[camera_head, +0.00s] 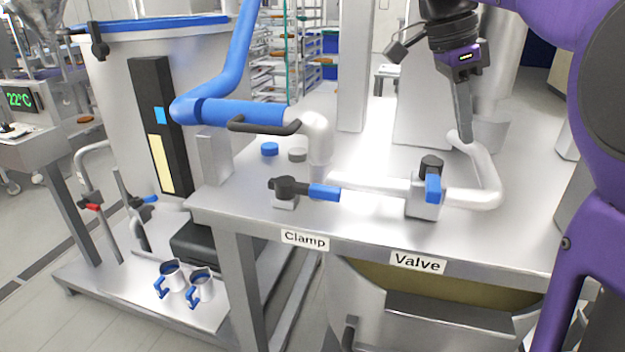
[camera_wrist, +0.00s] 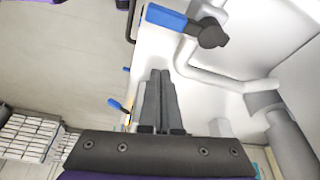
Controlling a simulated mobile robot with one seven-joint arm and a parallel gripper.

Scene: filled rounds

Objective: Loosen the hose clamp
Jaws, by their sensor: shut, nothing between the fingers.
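A small clamp unit (camera_head: 285,188) with a black knob stands on the bench behind the "Clamp" label (camera_head: 304,239). Its blue lever (camera_head: 324,192) points right. The blue hose (camera_head: 245,112) meets a white pipe (camera_head: 318,138), with a black bar handle (camera_head: 264,126) at that joint. My gripper (camera_head: 464,138) is shut and empty, pointing down above the right part of the bench, well right of the clamp. Its closed fingers also show in the wrist view (camera_wrist: 161,72). I cannot clearly make out the clamp there.
A valve (camera_head: 424,205) with a black knob and blue handle, pointing forward, sits on the white pipe behind the "Valve" label (camera_head: 417,262). A blue cap (camera_head: 269,149) and a grey cap (camera_head: 297,154) lie behind the clamp. A steel tank (camera_head: 110,90) stands left.

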